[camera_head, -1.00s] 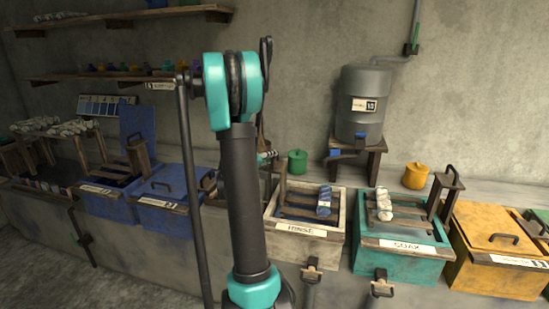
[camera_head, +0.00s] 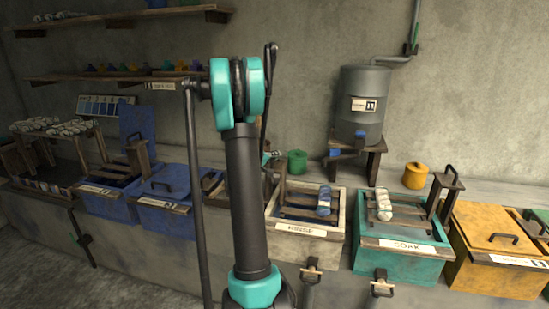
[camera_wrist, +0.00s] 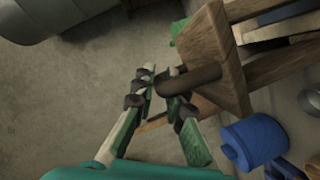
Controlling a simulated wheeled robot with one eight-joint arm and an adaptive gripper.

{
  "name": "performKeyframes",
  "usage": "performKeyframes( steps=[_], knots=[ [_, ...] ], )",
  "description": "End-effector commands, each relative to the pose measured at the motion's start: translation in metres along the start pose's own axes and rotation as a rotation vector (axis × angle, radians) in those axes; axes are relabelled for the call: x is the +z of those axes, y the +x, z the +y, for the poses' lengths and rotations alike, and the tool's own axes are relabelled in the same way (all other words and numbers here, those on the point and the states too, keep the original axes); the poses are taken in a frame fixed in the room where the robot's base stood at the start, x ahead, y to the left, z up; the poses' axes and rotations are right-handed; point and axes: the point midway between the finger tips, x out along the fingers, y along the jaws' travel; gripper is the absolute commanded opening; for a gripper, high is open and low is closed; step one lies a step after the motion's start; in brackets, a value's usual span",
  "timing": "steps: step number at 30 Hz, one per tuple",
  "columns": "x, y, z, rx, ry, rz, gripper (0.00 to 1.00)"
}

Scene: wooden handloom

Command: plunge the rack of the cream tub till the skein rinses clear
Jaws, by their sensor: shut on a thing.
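The cream tub (camera_head: 307,231) stands right of my arm in the head view, with a pale label on its front. Its rack shows as dark slats (camera_head: 297,213) inside the tub. A blue and pale skein (camera_head: 323,201) lies across the slats near the right side. In the wrist view, my gripper (camera_wrist: 163,84) is shut on the dark bar handle (camera_wrist: 192,78) of a wooden post (camera_wrist: 218,60). In the head view, my arm hides most of the gripper and handle, beside the cream tub's left edge. The water level in the tub cannot be made out.
A teal tub (camera_head: 400,262) labelled SOAK, with pale skeins, stands to the right, then a yellow tub (camera_head: 497,262). Blue tubs (camera_head: 165,212) stand to the left. A grey tank (camera_head: 362,100) on a wooden stand and a green pot (camera_head: 297,162) are behind.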

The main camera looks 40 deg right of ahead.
Motion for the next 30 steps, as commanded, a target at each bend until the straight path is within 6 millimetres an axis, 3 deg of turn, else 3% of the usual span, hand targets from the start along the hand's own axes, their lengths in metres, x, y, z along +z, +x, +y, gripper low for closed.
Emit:
performKeyframes(
  steps=[11, 20, 28, 29, 30],
  knots=[
    [-0.001, -0.001, 0.001, 0.000, 0.000, 0.000, 0.00],
    [-0.016, -0.007, 0.025, 0.000, 0.000, 0.001, 0.00],
    [-0.018, -0.007, 0.027, 0.003, -0.003, 0.004, 0.00],
    [-0.018, -0.007, 0.027, 0.003, -0.003, 0.004, 0.14],
    [-0.018, -0.007, 0.027, 0.003, -0.003, 0.004, 0.19]
  ],
)
